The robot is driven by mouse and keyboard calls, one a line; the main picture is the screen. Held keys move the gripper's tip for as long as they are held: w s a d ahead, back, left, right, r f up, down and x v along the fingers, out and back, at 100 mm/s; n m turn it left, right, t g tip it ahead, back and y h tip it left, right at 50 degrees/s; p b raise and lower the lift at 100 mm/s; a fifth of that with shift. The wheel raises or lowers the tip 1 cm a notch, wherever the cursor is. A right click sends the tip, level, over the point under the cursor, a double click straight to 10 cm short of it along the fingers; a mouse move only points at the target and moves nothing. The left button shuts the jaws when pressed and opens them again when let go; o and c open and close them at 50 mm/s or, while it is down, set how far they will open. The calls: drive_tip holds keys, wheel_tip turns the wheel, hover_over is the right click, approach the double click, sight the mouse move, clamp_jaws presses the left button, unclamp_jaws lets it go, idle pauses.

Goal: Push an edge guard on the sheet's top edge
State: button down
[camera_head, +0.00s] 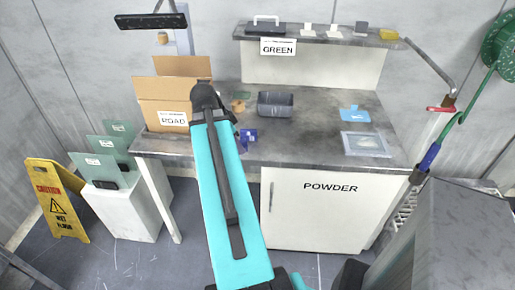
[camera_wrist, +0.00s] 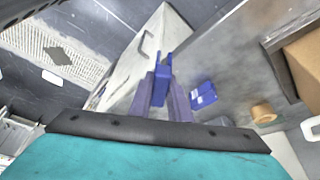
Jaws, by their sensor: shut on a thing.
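My gripper (camera_wrist: 160,100) is shut on a blue piece, likely the edge guard (camera_wrist: 160,80), which stands out past its fingertips in the wrist view. In the head view my teal arm hides most of the gripper, near the front edge of the workbench. Several greenish glass sheets (camera_head: 92,167) with white labels stand upright in a white stand (camera_head: 128,212) on the floor at the left. Their top edges look bare. The sheets are well to the left of my gripper and are not seen in the wrist view.
The grey workbench (camera_head: 310,135) holds a cardboard box marked ROAD (camera_head: 163,100), a grey bin (camera_head: 275,104), a tape roll (camera_wrist: 263,113) and a blue labelled item (camera_wrist: 203,95). A yellow wet-floor sign (camera_head: 55,200) stands left of the stand. A POWDER cabinet (camera_head: 320,215) is below.

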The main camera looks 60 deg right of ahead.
drive_tip(key=w+a+r+n+t, duration=0.25)
drive_tip(key=w+a+n, duration=0.45)
drive_tip(key=w+a, duration=0.35)
drive_tip(key=w+a+r+n+t, duration=0.25)
drive_tip(key=w+a+n, duration=0.35)
drive_tip(key=w+a, duration=0.5)
drive_tip(key=w+a+r+n+y, duration=0.1)
drive_tip(key=w+a+n, duration=0.2)
drive_tip(key=a, duration=0.5)
drive_tip(key=w+a+r+n+t+y, duration=0.1)
drive_tip(key=w+a+r+n, duration=0.1)
drive_tip(key=a+n, duration=0.3)
drive_tip(key=w+a+r+n+t+y, duration=0.1)
drive_tip(key=w+a+n, duration=0.3)
drive_tip(key=a, duration=0.8)
drive_tip(key=shift+w+a+r+y, duration=0.2)
drive_tip(key=shift+w+r+y, duration=0.2)
drive_tip(key=shift+r, duration=0.2)
drive_tip(key=shift+w, duration=0.15)
